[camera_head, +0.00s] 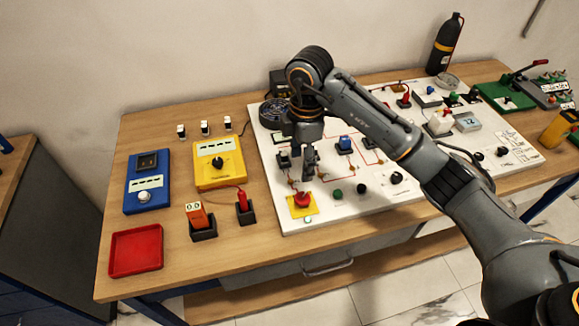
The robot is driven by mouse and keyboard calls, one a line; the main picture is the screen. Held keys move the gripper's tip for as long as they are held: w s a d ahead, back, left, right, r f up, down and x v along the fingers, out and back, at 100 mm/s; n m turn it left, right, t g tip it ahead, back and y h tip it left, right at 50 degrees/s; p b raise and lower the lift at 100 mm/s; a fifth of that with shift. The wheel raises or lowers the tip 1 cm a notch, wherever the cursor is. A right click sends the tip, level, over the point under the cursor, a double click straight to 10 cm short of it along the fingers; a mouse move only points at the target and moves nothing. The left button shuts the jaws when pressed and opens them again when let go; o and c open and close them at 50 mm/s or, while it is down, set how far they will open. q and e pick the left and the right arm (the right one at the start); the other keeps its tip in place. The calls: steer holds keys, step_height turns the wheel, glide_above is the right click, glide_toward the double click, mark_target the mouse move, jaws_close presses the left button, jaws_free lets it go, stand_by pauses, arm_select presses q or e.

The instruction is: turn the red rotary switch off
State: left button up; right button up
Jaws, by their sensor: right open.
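A red round knob (302,199) sits on a yellow square plate (313,211) near the front left of the white panel (277,210); it looks like the red rotary switch, but its on or off position is too small to read. My right gripper (308,176) points down just above and behind the knob, with its fingers open. I cannot tell whether a fingertip touches the knob. My right arm reaches in from the lower right and hides part of the panel. My left gripper is out of view.
Beside the knob are a green button (337,194) and a black button (361,188). To the left stand a yellow meter (219,164), a blue meter (147,184), a red probe (243,201), an orange device (196,215) and an empty red tray (136,250). A black bottle (446,45) stands at the back.

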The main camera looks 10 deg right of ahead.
steer(key=p, duration=0.2)
glide_above(303, 197)
step_height(303, 197, down, 6)
steer(key=shift+s+f, duration=0.15)
steer(key=shift+f, duration=0.05)
step_height(303, 197, down, 6)
steer(key=shift+r+p, duration=0.25)
steer(key=shift+p, duration=0.35)
steer(key=shift+f, duration=0.5)
steer(key=c, duration=1.2)
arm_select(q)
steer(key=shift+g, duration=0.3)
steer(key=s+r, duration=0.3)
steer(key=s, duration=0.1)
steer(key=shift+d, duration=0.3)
